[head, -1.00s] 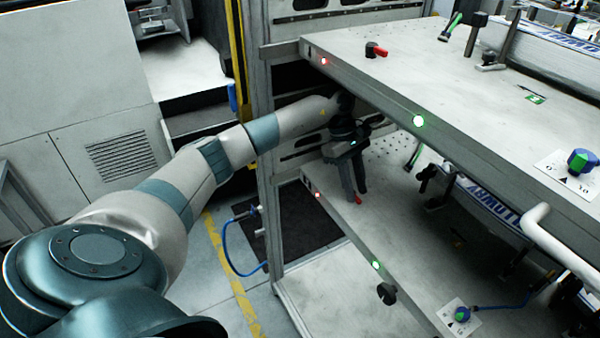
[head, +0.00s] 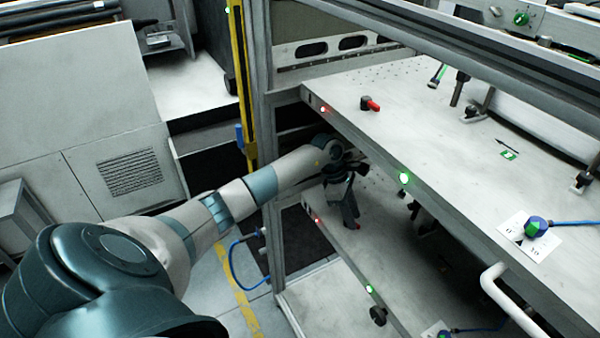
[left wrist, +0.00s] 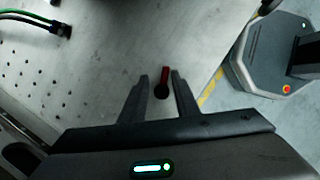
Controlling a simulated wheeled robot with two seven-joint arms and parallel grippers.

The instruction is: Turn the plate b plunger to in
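A plunger with a black knob and red lever (left wrist: 164,77) stands on the lower plate (left wrist: 118,55). In the left wrist view it lies between the two fingertips of my left gripper (left wrist: 160,76), with a gap on each side. The gripper is open and also shows in the head view (head: 348,212), pointing down over the left end of the lower plate (head: 385,242). Its height above the plunger is hard to tell. A similar red and black plunger (head: 369,104) stands on the upper plate (head: 420,130). My right gripper is out of view.
The upper plate overhangs the lower one. The rack's upright post (head: 262,100) stands close to my left arm. A blue hose (head: 233,268) loops beside the rack. A white handle (head: 497,285) sticks out at the right. Knobs with dial cards (head: 537,228) sit on the plates.

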